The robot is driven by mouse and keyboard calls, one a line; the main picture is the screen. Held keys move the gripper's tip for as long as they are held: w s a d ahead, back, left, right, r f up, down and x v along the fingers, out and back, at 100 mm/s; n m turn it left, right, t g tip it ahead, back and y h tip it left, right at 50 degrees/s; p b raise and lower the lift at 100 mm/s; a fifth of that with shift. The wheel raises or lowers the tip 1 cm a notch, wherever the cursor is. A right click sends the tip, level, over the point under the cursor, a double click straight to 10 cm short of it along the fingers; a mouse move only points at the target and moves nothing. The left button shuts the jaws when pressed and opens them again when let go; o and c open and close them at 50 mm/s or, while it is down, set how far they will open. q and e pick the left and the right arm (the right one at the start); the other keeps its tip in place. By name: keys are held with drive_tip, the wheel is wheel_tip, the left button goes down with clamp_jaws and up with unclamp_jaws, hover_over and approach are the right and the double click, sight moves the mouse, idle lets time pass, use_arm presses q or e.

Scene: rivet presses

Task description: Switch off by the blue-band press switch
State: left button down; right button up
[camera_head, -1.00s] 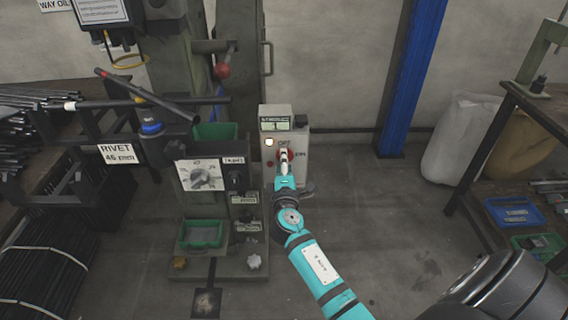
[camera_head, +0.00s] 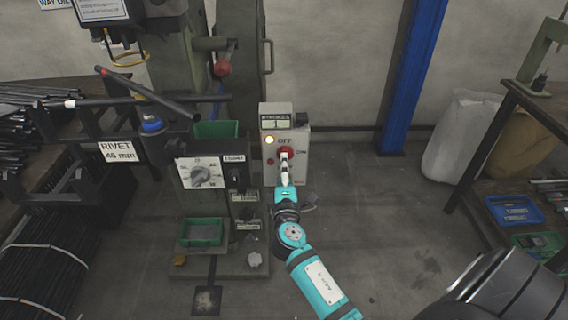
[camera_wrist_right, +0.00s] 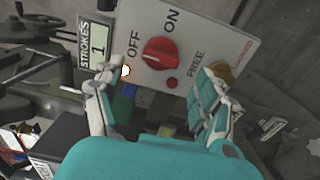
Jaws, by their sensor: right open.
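The switch box (camera_head: 296,172) is a light grey panel standing beside the press. A blue band (camera_head: 151,124) shows on the press at left. My left gripper is not in view.
A lit lamp (camera_head: 269,140) and a strokes counter reading 1 (camera_head: 276,123) are on the box. The press carries a dial plate (camera_head: 203,173) and green trays (camera_head: 203,232). A blue post (camera_head: 412,75) stands behind.

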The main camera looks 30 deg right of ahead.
drive_tip(key=v, duration=0.7)
drive_tip(key=shift+s+a, duration=0.2)
drive_tip(key=shift+s, duration=0.05)
drive_tip(key=s+a+f+m+g+y, duration=0.25)
drive_tip(key=s+f, duration=0.35)
drive_tip(key=f, duration=0.5)
drive_tip(key=s+a+f+m+g+y, duration=0.2)
drive_tip(key=s+f+g, duration=0.3)
drive_tip(key=f, duration=0.6)
drive_tip(key=s+a+f+m+g+y, duration=0.25)
drive_tip(key=s+f, duration=0.45)
drive_tip(key=f, duration=0.5)
drive_tip(key=s+a+f+m+g+y, duration=0.2)
drive_tip(key=s+a+f+g, duration=0.1)
drive_tip(key=s+f, duration=0.3)
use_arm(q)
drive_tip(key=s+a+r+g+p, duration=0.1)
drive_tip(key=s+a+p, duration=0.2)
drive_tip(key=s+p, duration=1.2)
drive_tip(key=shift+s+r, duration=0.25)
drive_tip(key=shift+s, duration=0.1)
use_arm(e)
drive_tip(key=s+d+r, duration=0.1)
drive_tip(key=s, duration=0.8)
drive_tip(key=s+d+r+g, duration=0.1)
drive_tip(key=s, duration=0.8)
drive_tip(key=shift+s+d, duration=0.2)
drive_tip(key=shift+d, duration=0.2)
